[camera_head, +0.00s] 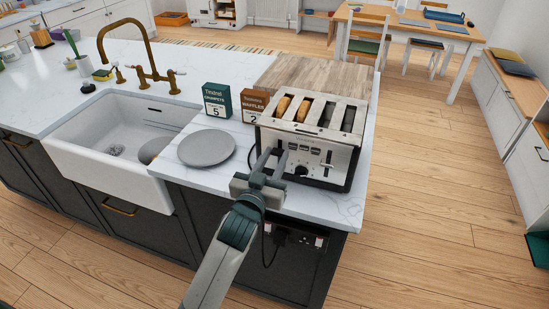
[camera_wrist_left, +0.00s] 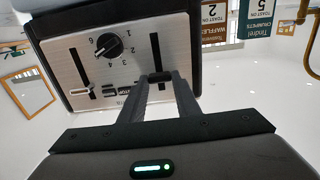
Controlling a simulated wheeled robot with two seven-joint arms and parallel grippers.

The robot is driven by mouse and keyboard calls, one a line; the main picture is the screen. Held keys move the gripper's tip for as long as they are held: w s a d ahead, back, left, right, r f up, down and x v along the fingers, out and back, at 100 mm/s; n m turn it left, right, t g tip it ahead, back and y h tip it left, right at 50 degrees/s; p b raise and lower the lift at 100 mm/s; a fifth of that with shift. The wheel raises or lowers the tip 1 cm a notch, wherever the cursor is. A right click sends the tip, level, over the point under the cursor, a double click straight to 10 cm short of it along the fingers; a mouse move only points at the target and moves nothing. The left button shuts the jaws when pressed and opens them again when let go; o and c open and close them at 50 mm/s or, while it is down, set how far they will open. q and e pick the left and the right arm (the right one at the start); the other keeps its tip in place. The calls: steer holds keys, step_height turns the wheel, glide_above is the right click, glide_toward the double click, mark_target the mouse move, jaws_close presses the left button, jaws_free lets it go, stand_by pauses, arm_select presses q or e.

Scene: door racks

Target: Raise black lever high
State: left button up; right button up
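The four-slot toaster (camera_head: 330,172) stands at the counter's corner with a steel front panel. The wrist view is upside down. There the black lever (camera_wrist_left: 158,77) sits near the upper end of its slot (camera_wrist_left: 154,48), the left one on the toaster's front. My left gripper (camera_head: 272,160) reaches the panel from the front. Its fingertips flank the black lever and appear closed on its two sides. In the head view the fingers hide that lever. Two toasted pieces (camera_head: 293,106) stick out of the left slots. My right gripper is in neither view.
A second, silver lever (camera_wrist_left: 80,92), a dial (camera_wrist_left: 108,40) and buttons share the panel. Two boxes (camera_head: 217,101) (camera_head: 253,104) stand left of the toaster. A grey plate (camera_head: 206,148) lies by the sink (camera_head: 110,150). A wooden board (camera_head: 310,76) lies behind the toaster.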

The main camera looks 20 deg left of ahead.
arm_select(q)
jaws_close()
steer(key=shift+r+p, duration=0.3)
step_height(320, 180, up, 2)
steer(key=shift+r+p, duration=0.1)
steer(key=shift+p, duration=1)
steer(key=o, duration=1)
jaws_free()
